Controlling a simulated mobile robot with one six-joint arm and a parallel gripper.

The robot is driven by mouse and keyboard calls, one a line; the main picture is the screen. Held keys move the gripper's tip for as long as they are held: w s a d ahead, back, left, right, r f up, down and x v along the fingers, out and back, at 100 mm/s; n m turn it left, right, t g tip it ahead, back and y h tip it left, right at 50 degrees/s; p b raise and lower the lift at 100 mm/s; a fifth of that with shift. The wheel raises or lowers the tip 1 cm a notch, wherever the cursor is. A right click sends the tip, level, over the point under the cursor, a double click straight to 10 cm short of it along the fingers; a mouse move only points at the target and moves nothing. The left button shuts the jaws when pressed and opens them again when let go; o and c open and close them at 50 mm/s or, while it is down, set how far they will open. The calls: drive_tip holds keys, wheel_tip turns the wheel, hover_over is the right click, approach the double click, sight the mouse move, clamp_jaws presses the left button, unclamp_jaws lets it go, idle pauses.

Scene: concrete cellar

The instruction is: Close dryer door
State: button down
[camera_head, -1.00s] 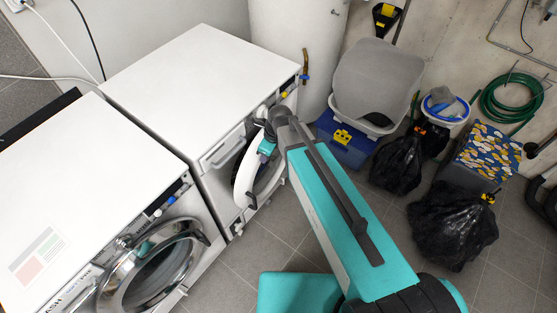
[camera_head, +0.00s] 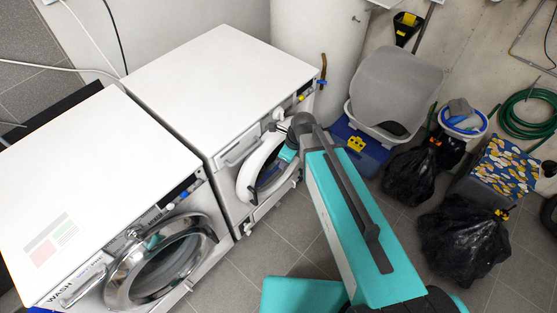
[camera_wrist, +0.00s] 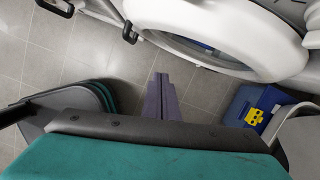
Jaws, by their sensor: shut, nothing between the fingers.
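The dryer (camera_head: 222,75) is the far white machine in the head view. Its round white-rimmed door (camera_head: 246,178) sits at the front, close to the machine's face and seemingly still ajar; the exact gap cannot be told. In the wrist view the door's white ring and dark glass (camera_wrist: 215,38) fill the upper right. My gripper (camera_wrist: 160,78) shows there as two purple-grey fingers pressed together, empty, just below the door's rim in the picture. Contact with the door cannot be told. In the head view my arm covers the door's right part and most of the gripper.
A washer (camera_head: 100,180) with its chrome-ringed door (camera_head: 117,282) standing open is at the near left. A blue box (camera_head: 365,165), a grey basket (camera_head: 398,85) and black bags (camera_head: 462,240) stand to the right. Tiled floor (camera_head: 235,285) is clear before the machines.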

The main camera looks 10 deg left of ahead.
drive_tip(key=b+v, duration=0.1)
drive_tip(key=v, duration=0.8)
drive_tip(key=shift+s+a+r+b, duration=0.15)
drive_tip(key=shift+s+r+b, duration=0.1)
drive_tip(key=shift+b, duration=0.15)
drive_tip(key=shift+w, duration=0.1)
drive_tip(key=s+d+f+g, duration=0.1)
drive_tip(key=s+d+f, duration=0.3)
drive_tip(key=f, duration=0.2)
drive_tip(key=s+d+f+g+h, duration=0.1)
drive_tip(key=s+d+f, duration=0.25)
drive_tip(key=f, duration=0.25)
drive_tip(key=s+d+f+g, duration=0.2)
drive_tip(key=s+d+f, duration=0.2)
drive_tip(key=f, duration=0.3)
drive_tip(key=s+d+f+n+g, duration=0.1)
drive_tip(key=s+d+f+n, duration=0.3)
drive_tip(key=s+n, duration=0.5)
drive_tip(key=s+d+f+n+g+h, duration=0.1)
drive_tip(key=s+d+f+n, duration=0.3)
drive_tip(key=s+f+n, duration=0.4)
drive_tip(key=n, duration=0.5)
drive_tip(key=shift+s+d+g+h, duration=0.3)
drive_tip(key=shift+s+g, duration=0.05)
drive_tip(key=shift+g, duration=0.05)
